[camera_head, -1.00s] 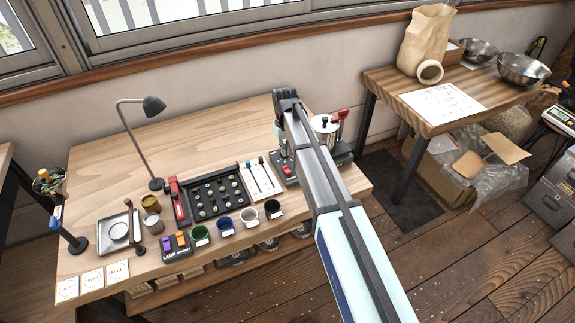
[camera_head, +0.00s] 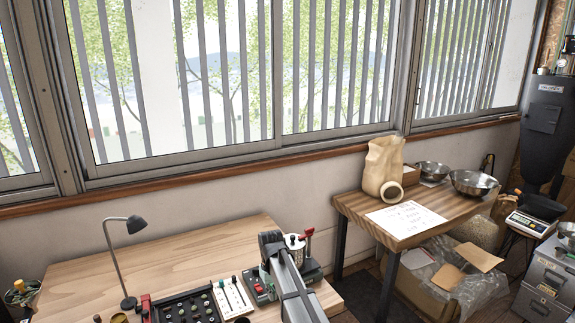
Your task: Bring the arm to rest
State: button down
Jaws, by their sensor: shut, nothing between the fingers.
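My arm (camera_head: 290,285) rises from the bottom edge, right of centre, over the right part of the wooden workbench. My gripper's fingers do not show. In this view the arm hides part of the green-and-grey device under the canister; whether they touch cannot be told.
The workbench (camera_head: 190,255) holds a desk lamp (camera_head: 116,262), a dark tray of small pots (camera_head: 187,308) and a white card (camera_head: 232,296). A second table (camera_head: 350,207) at right carries a paper bag (camera_head: 383,168) and metal bowls (camera_head: 472,183). Windows line the back wall.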

jog(key=s+d+f+m+g, duration=0.1)
jog(key=s+d+f+m, duration=0.1)
jog(key=s+d+f, duration=0.7)
jog(key=s+d+f+m+g, duration=0.1)
jog(key=s+d+f, duration=0.3)
jog(key=s+f, duration=1)
jog(key=s+d+f+g, duration=0.1)
jog(key=s+d+f, duration=0.2)
jog(key=s, duration=0.7)
jog(key=s+d+f+m+g, duration=0.1)
jog(key=s+d+f+g, duration=0.1)
jog(key=s, duration=0.9)
jog(key=s+d+f+m+g, duration=0.1)
jog(key=s+d+f, duration=0.3)
jog(key=s, duration=0.7)
jog(key=shift+f+g, duration=0.4)
jog(key=shift+f, duration=0.3)
jog(key=shift+s, duration=0.1)
